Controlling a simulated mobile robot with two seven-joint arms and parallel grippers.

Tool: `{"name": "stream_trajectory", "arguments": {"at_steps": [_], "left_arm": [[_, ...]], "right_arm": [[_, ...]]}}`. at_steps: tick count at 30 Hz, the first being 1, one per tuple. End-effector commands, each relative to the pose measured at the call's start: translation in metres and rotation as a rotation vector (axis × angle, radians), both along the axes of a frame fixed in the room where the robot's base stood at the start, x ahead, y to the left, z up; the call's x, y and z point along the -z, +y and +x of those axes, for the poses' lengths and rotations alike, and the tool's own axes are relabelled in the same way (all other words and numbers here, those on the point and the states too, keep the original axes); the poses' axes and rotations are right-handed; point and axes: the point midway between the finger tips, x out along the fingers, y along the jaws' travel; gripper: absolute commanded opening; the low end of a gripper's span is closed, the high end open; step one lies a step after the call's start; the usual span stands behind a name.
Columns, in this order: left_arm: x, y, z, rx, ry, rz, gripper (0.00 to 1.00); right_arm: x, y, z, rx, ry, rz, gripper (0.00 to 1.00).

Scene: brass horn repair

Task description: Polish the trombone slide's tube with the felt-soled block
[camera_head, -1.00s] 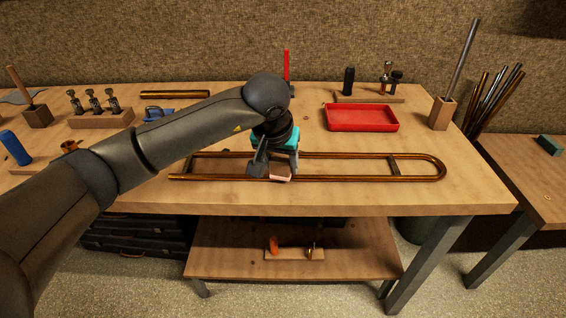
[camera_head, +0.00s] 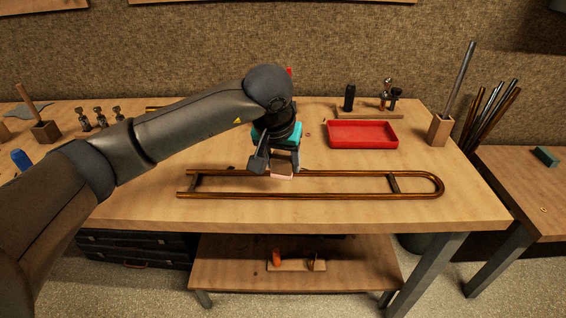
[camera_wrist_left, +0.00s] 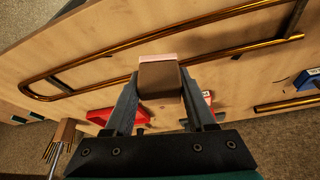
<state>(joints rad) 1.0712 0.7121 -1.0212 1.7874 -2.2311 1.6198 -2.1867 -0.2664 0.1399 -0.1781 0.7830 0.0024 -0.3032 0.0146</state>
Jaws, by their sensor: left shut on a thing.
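The trombone slide (camera_head: 350,196), a long brass U of two parallel tubes, lies flat on the workbench with its bow at the right. My left gripper (camera_head: 276,161) is shut on the felt-soled block (camera_head: 282,172), a small brown block with a pale pink sole. In the head view the block overlaps the slide's far tube, left of the middle. In the left wrist view the block (camera_wrist_left: 160,78) hides part of one tube (camera_wrist_left: 105,80). I cannot tell whether the sole touches it. My right gripper is not in view.
A red tray (camera_head: 362,135) stands behind the slide. A wooden holder (camera_head: 440,130) with a rod is at the bench's right end. Valves on a wooden stand (camera_head: 90,127) are at the back left. The bench in front of the slide (camera_head: 330,215) is clear.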

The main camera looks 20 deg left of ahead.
Motion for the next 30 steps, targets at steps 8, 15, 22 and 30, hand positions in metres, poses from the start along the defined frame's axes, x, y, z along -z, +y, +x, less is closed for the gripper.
{"name": "stream_trajectory", "arguments": {"at_steps": [8, 15, 22, 30], "left_arm": [[-0.019, 0.001, -0.001, -0.005, -0.001, 0.000, 0.04], [-0.020, 0.001, -0.001, -0.006, 0.000, 0.000, 0.04], [-0.020, 0.001, -0.001, -0.006, 0.000, 0.000, 0.04], [-0.025, 0.006, -0.002, -0.028, 0.000, -0.001, 0.04]], "right_arm": [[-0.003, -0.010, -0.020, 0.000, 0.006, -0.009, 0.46], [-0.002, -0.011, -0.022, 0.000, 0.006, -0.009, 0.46], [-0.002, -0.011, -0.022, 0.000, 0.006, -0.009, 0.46], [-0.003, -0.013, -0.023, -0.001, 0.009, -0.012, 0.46]]}}
